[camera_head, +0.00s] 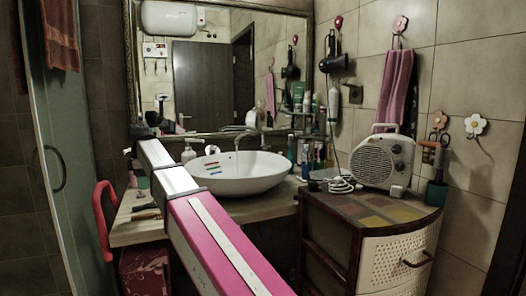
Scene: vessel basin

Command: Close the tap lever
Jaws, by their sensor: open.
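The tap (243,136) stands behind the white vessel basin (262,184), in front of the mirror. Its spout shows as a thin curve; its lever is too small to tell its position, and I cannot tell whether water runs. My pink and white arm reaches from the bottom middle up to the left.
A soap bottle (189,152) stands behind the basin's left side. Several bottles stand right of the tap. A fan heater (383,162) sits on the drawer cabinet (398,250).

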